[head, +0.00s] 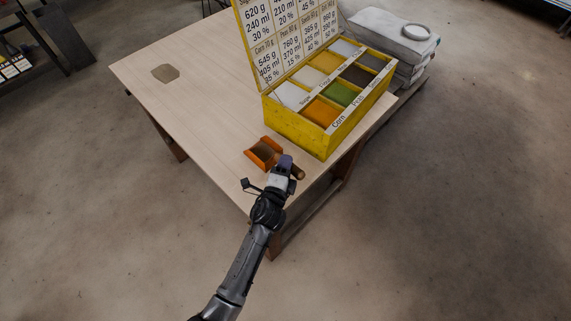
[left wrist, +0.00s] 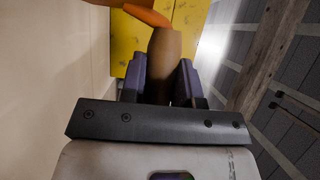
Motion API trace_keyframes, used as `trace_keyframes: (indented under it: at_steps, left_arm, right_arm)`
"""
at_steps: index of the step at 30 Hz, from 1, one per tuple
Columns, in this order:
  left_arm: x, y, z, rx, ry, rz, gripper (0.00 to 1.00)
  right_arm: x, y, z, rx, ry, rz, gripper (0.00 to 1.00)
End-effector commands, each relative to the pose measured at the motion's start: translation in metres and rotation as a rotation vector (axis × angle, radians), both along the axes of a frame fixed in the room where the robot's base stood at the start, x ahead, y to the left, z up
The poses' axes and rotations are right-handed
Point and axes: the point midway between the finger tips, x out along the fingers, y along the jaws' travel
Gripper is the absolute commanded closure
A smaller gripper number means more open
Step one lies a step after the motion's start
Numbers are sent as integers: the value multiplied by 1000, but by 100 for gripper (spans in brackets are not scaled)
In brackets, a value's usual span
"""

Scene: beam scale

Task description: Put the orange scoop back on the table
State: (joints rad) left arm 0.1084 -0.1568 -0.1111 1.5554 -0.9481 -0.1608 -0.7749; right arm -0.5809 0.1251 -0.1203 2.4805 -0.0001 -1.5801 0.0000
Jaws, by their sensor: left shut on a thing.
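The orange scoop (head: 262,153) is at the near right corner of the wooden table (head: 190,90), its pan pointing left. Its brown wooden handle end (head: 297,173) sticks out past my left gripper (head: 285,165). In the left wrist view, my left gripper (left wrist: 160,85) is shut on the scoop's brown handle (left wrist: 164,55), between its two dark fingers. The orange pan (left wrist: 145,14) shows at the top of that view. I cannot tell whether the scoop touches the tabletop. My right gripper is not in view.
A yellow box (head: 316,135) with several filled compartments and an open, labelled lid (head: 285,35) stands just behind the scoop. A small brown flat piece (head: 165,73) lies at the table's far left. Stacked sacks (head: 390,40) stand beyond the box.

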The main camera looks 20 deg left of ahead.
Motion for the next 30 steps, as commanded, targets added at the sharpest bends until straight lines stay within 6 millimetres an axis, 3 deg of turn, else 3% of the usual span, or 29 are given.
trace_keyframes:
  at_steps: [2,3,10,21,30]
  left_arm:
    - [0,0,-3,1,-1,0,100]
    - [0,0,-3,0,0,0,69]
    - [0,0,-2,0,0,0,47]
    - [-2,0,2,0,1,0,45]
    - [-55,0,0,1,2,0,45]
  right_arm:
    - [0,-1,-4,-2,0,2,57]
    - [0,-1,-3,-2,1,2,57]
    - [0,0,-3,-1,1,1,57]
    - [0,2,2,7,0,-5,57]
    - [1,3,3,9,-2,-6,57]
